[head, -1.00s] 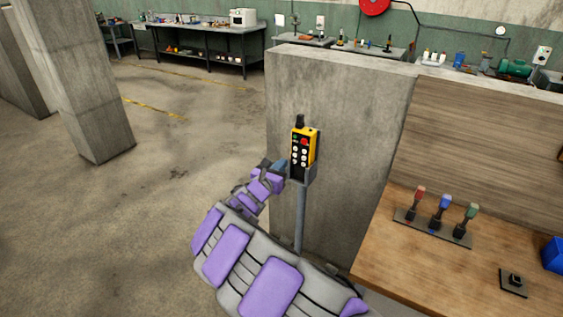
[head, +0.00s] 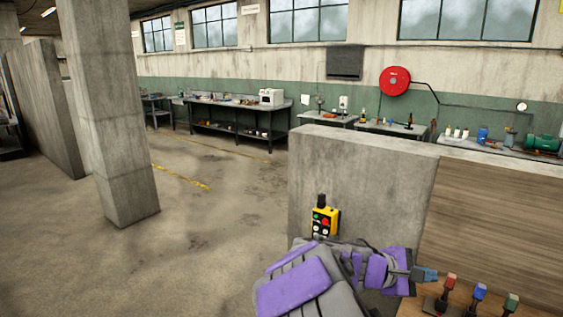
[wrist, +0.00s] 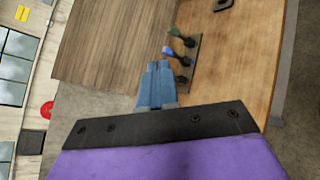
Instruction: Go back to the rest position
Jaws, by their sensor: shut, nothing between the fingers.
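My gripper (head: 426,274) is at the lower right of the head view, at the end of my purple and grey arm. It points right, toward the bench with the levers. In the wrist view my gripper (wrist: 158,66) shows its blue fingers together with nothing between them. The yellow control box (head: 325,222) with red and green buttons stands in front of the concrete wall. My arm hides its lower part and its post.
A wooden bench (wrist: 252,60) carries red, blue and green levers; the blue lever (head: 480,291) shows in the head view. A concrete wall (head: 365,165) stands behind the control box. A pillar (head: 118,130) rises at left. Open floor (head: 220,235) lies between.

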